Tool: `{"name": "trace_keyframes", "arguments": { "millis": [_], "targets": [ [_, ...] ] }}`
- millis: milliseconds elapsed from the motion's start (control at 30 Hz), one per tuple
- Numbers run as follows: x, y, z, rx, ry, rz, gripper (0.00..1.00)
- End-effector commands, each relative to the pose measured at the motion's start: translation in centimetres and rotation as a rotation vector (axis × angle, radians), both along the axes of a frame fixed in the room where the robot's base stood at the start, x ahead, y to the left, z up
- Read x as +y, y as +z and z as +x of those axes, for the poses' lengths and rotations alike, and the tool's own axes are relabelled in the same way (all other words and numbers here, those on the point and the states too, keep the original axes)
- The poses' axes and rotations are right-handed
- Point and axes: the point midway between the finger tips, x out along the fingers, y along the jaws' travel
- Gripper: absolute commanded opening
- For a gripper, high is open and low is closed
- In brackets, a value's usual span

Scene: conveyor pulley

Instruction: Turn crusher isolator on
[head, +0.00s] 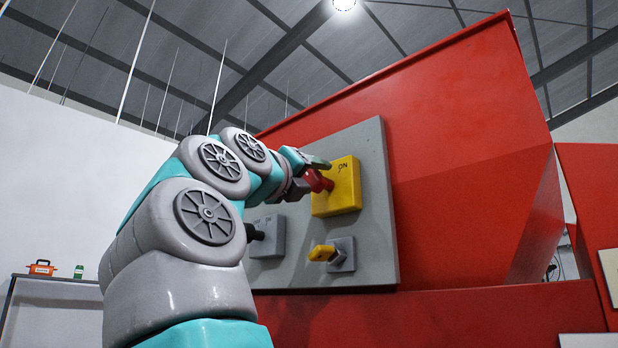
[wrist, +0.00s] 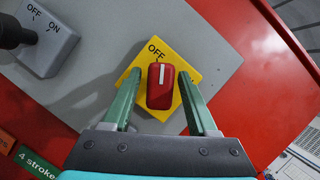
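A yellow switch box (head: 346,196) with a red rotary handle (head: 318,181) is mounted on a grey panel. An ON mark shows at its upper right in the head view. In the wrist view, the white line on the red handle (wrist: 160,87) points up toward the OFF mark. My gripper (wrist: 160,76) has its two green fingers on either side of the handle, with a small gap on each side. It is open around the handle. In the head view, my gripper (head: 318,163) covers part of the box. No label naming the isolator is readable.
A grey box with a black lever (wrist: 14,33) and OFF/ON marks is left of the yellow box. A small grey switch with a yellow knob (head: 322,253) is below. The panel is on a large red machine (head: 460,130).

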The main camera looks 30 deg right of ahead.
Motion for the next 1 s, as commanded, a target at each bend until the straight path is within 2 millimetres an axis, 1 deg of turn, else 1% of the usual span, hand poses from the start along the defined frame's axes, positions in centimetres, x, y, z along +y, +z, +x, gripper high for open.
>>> {"name": "trace_keyframes", "arguments": {
  "millis": [33, 67, 400, 500, 1000],
  "targets": [
    [0.01, 0.0, -0.01, 0.0, 0.0, 0.0, 0.52],
    [0.01, 0.0, -0.01, 0.0, 0.0, 0.0, 0.48],
    [0.01, 0.0, -0.01, 0.0, 0.0, 0.0, 0.1],
    [0.01, 0.0, -0.01, -0.001, 0.0, 0.001, 0.0],
    [0.02, -0.01, 0.0, -0.006, 0.0, 0.002, 0.0]
  ]
}}
